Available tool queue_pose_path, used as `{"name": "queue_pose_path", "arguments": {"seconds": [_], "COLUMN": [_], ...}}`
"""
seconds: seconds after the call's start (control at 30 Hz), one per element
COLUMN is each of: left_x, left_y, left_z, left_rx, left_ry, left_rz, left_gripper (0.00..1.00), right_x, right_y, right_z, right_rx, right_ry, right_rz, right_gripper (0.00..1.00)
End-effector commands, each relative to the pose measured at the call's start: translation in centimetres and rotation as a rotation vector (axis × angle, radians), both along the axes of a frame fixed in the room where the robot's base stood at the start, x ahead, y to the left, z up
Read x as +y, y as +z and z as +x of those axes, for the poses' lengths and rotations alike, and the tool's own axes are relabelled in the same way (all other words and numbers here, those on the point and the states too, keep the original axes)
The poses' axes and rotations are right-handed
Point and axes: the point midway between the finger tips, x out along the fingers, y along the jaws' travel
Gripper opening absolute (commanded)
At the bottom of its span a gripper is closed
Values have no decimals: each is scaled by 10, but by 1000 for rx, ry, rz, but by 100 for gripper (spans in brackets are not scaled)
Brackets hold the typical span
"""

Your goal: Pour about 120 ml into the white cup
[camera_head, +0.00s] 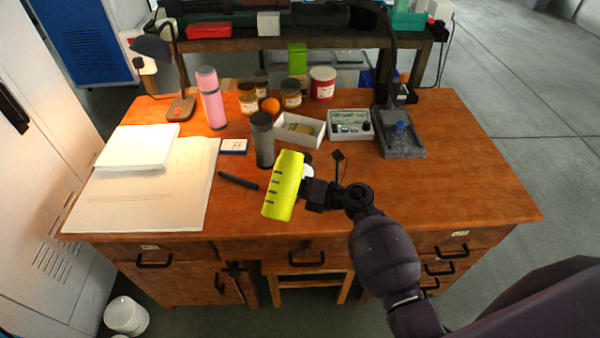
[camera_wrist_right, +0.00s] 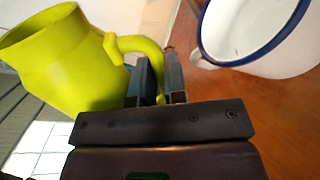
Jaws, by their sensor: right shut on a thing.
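A yellow-green jug (camera_head: 283,186) with dark marks on its side is held above the front middle of the desk. My right gripper (camera_head: 305,190) is shut on the jug's handle, which shows between the fingers in the right wrist view (camera_wrist_right: 140,48). The jug looks tilted, and its contents are not visible. The white cup (camera_head: 308,171) is mostly hidden behind the jug in the head view. In the right wrist view the white cup (camera_wrist_right: 255,35) has a blue rim, stands apart from the jug and shows a white inside. My left gripper is not in view.
A dark grey tumbler (camera_head: 263,140) stands just behind the jug. A dark slim object (camera_head: 238,181) lies left of the jug. A white tray (camera_head: 300,128), a meter box (camera_head: 350,124) and several jars stand farther back. The desk's right side is clear.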

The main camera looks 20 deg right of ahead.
Motion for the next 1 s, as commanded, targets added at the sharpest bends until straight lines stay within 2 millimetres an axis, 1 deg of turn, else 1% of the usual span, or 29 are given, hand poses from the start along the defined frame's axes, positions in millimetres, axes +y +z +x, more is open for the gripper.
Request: {"name": "queue_pose_path", "arguments": {"seconds": [0.33, 0.67, 1.0], "left_x": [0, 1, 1], "left_y": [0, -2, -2], "left_z": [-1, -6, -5], "left_rx": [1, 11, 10], "left_ry": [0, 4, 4], "left_rz": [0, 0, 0], "left_gripper": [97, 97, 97], "right_x": [0, 0, 0], "right_y": [1, 1, 1], "right_z": [0, 0, 0], "right_rx": [-1, -1, -1], "right_ry": [0, 0, 0], "right_rz": [2, 2, 2], "right_gripper": [0, 0, 0]}}
